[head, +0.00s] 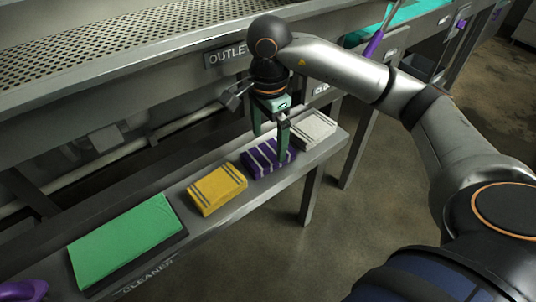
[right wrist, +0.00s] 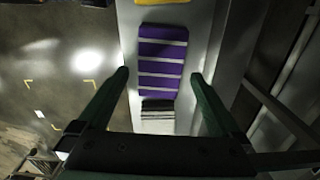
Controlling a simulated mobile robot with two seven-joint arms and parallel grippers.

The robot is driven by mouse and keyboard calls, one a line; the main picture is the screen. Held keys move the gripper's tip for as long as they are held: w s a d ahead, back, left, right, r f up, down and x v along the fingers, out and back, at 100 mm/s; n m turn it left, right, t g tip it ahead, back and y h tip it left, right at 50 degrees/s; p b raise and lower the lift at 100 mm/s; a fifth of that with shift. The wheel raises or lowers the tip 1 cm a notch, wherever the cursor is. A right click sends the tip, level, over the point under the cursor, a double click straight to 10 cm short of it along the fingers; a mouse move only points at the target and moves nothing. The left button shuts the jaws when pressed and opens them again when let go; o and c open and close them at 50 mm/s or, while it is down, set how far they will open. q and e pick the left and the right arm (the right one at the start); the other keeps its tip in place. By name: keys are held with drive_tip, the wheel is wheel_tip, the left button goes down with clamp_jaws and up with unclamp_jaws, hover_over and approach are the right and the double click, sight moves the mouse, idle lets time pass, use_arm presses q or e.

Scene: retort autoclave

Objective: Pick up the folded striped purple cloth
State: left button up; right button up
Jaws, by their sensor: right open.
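The folded striped purple cloth (head: 262,161) lies on the narrow shelf, between a yellow cloth and a white one. In the right wrist view the purple cloth (right wrist: 162,57), with pale stripes, lies beyond the fingertips. My right gripper (head: 270,143) is open above the purple cloth, and one finger hides part of it in the head view. In the right wrist view the two green fingers of the right gripper (right wrist: 160,75) are spread wide with nothing between them gripped. My left gripper does not show.
A yellow striped cloth (head: 217,189), a white striped cloth (head: 313,128) and a green cloth (head: 123,240) lie on the same shelf (head: 190,228). A perforated metal counter (head: 120,35) with an OUTLET sign (head: 226,57) stands behind and above. Open floor (head: 400,190) lies to the right.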

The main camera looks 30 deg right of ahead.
sight(268, 152)
wheel_tip(268, 152, down, 4)
drive_tip(key=shift+r, duration=0.25)
drive_tip(key=c, duration=1.2)
drive_tip(key=shift+r, duration=0.1)
drive_tip(key=shift+w+r, duration=0.1)
drive_tip(key=shift+r, duration=0.45)
drive_tip(key=d+r, duration=0.1)
drive_tip(key=r, duration=0.1)
drive_tip(key=s+d+r, duration=0.1)
drive_tip(key=r, duration=0.1)
drive_tip(key=d+r, duration=0.2)
drive_tip(key=r, duration=0.1)
drive_tip(key=shift+s, duration=0.35)
drive_tip(key=s+d+r, duration=0.1)
drive_tip(key=d, duration=0.2)
drive_tip(key=s+d+r, duration=0.1)
drive_tip(key=d+r, duration=0.1)
drive_tip(key=d, duration=0.1)
drive_tip(key=s+d+r, duration=0.1)
drive_tip(key=s+d, duration=0.1)
drive_tip(key=shift+d+r, duration=0.4)
